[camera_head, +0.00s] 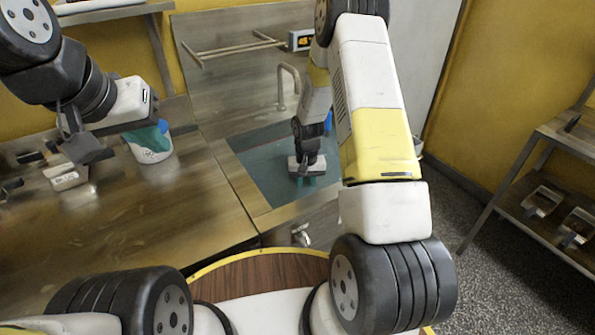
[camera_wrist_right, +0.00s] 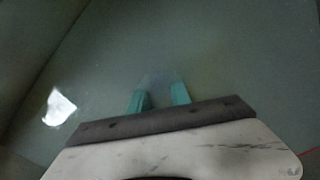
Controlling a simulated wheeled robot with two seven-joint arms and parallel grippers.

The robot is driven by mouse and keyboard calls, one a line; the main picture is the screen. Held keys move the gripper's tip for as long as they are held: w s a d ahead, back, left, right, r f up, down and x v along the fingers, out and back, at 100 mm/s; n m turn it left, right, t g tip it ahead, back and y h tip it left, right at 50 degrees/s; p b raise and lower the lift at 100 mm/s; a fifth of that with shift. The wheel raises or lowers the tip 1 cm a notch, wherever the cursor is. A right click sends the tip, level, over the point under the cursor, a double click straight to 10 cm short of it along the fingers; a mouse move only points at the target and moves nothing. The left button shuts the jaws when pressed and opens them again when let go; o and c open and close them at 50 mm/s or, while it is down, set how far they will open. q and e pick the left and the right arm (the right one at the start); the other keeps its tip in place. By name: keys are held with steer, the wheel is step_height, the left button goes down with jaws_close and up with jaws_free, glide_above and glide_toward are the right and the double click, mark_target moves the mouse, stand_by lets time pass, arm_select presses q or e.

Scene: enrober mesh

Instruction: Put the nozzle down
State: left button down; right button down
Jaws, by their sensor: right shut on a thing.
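My right gripper (camera_head: 305,181) points down into the dark teal sunken basin (camera_head: 262,160). In the right wrist view its two teal fingertips (camera_wrist_right: 160,96) stand a small gap apart. A faint, murky shape, taken to be the nozzle (camera_wrist_right: 158,80), shows between them. Its outline is blurred against the teal surface, and I cannot tell whether it touches the bottom. In the head view the nozzle is hidden under the gripper.
A curved tap (camera_head: 289,88) rises behind the basin. A rack (camera_head: 555,205) with metal pieces stands at the right.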

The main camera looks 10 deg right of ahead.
steer(key=shift+f, duration=0.2)
steer(key=c, duration=1.2)
jaws_free()
step_height(320, 180, up, 12)
steer(key=r, duration=0.1)
step_height(320, 180, up, 8)
steer(key=t, duration=0.1)
glide_above(306, 186)
steer(key=s, duration=0.2)
steer(key=shift+s+a+r+n+t+y, duration=0.35)
steer(key=shift+s+r+t, duration=0.5)
steer(key=shift+s+r, duration=2.6)
steer(key=shift+s+a+r+n+t+y, duration=0.35)
steer(key=shift+s+r+t, duration=0.55)
steer(key=shift+s+r, duration=2.55)
steer(key=shift+s+a+r+n+t+y, duration=0.35)
steer(key=shift+s+r+t, duration=0.5)
steer(key=shift+s+r, duration=2.6)
steer(key=shift+s+f, duration=0.75)
